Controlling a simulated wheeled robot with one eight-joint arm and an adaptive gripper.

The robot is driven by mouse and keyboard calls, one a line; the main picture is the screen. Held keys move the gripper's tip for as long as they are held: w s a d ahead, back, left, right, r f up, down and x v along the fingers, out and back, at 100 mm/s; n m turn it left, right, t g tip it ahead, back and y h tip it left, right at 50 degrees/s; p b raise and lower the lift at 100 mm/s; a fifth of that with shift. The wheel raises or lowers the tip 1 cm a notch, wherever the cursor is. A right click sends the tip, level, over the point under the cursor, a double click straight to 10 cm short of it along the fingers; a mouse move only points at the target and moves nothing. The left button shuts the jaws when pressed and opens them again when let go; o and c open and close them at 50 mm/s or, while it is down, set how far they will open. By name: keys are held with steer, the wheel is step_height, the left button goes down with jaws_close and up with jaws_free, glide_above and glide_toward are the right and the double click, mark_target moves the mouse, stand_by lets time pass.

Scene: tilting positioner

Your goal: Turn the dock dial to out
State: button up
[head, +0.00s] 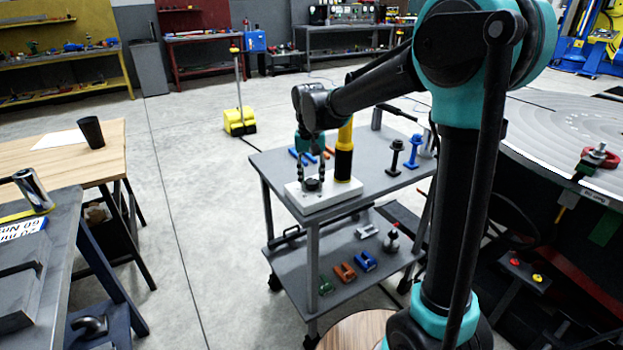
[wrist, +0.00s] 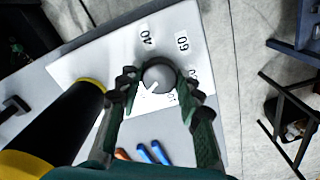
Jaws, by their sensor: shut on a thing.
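The dock dial is a round grey knob (wrist: 158,75) on a white plate (wrist: 100,62), with a white mark on its top toward the lower left in the wrist view. Printed labels around it include 40 and 60; others are partly hidden by the fingers, and I cannot read "out" on any. My gripper (wrist: 160,82) points down with its fingers on both sides of the knob, shut on it. In the head view my gripper (head: 312,176) is over the dial (head: 312,185) at the near left corner of the cart.
The grey cart (head: 385,185) also carries blue and black posts at the back right and blue and orange parts. A wooden table (head: 60,160) stands left, with clear floor between.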

mark_target(310, 181)
steer(key=o, duration=1.2)
steer(key=shift+c, duration=0.2)
step_height(310, 181, up, 12)
steer(key=shift+a, duration=0.15)
steer(key=s+d+f+t, duration=0.2)
steer(key=s+d+f, duration=0.7)
steer(key=d+f, duration=0.2)
steer(key=s+d+f+t, duration=0.2)
steer(key=s+d+f, duration=0.8)
steer(key=d+f, duration=0.2)
steer(key=shift+s+d, duration=0.15)
steer(key=shift+d, duration=0.4)
